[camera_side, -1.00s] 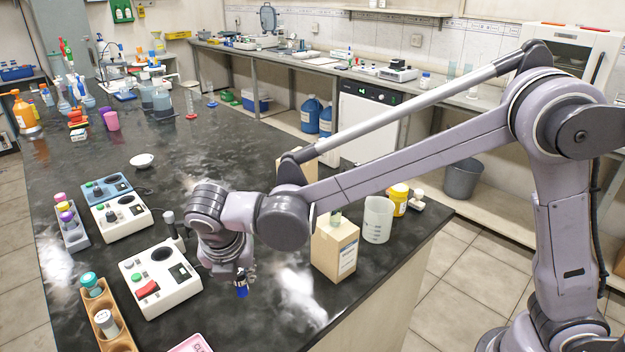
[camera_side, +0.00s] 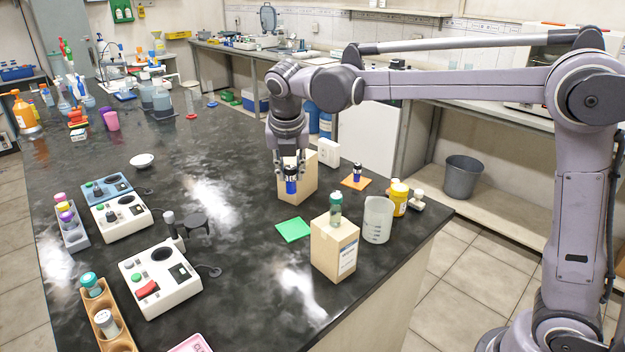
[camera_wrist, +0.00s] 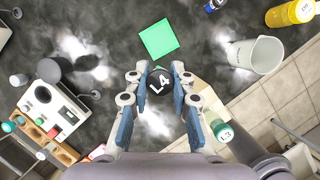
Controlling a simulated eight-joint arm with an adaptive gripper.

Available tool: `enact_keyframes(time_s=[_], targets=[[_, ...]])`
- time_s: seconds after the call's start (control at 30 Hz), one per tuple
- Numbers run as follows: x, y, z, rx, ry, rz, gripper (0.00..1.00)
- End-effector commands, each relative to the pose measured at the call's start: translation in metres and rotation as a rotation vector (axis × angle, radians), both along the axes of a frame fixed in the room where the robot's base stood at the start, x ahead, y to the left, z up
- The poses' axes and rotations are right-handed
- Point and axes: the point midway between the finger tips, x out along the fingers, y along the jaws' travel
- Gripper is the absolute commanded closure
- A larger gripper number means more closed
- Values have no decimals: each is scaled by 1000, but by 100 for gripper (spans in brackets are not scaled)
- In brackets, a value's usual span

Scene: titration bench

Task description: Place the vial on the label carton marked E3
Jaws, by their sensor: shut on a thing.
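My gripper (camera_side: 290,178) is shut on a small blue vial (camera_side: 291,187), held upright above the bench. In the wrist view, between the fingers (camera_wrist: 158,95), its black cap (camera_wrist: 160,83) reads L4. In the side view, the vial overlaps the front of a rear tan carton (camera_side: 306,185), partly hidden by my gripper. I cannot read E3 on either carton.
A green square (camera_side: 293,229) lies flat below and in front of my gripper. A beaker (camera_side: 378,220), a yellow bottle (camera_side: 398,198) and an orange square (camera_side: 356,182) with a dark-topped blue vial (camera_side: 357,171) are to the right. Stirrer devices (camera_side: 160,278) stand left.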

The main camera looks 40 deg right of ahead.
Motion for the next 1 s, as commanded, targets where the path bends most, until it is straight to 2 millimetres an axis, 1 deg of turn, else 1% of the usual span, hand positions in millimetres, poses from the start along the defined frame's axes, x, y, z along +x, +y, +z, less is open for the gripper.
enact_keyframes(time_s=[0.03,0.07,0.1,0.17,0.2,0.27,0.3,0.4,0.5,0.6,0.7,0.8,0.87,1.0], targets=[[13,-22,9,2,0,-14,100],[19,-34,14,3,0,-18,100],[26,-50,20,3,1,-21,100],[36,-75,29,2,-1,-28,100],[42,-91,36,3,-1,-32,100],[48,-117,44,2,-2,-38,100],[52,-134,50,2,-4,-43,100],[57,-172,63,-1,-6,-50,100],[59,-205,74,-5,-11,-56,100],[58,-227,81,-7,-13,-60,100],[57,-240,85,-9,-14,-61,100],[60,-242,84,-10,-14,-60,100],[65,-238,80,-10,-15,-58,100],[82,-217,65,-11,-15,-55,100]])
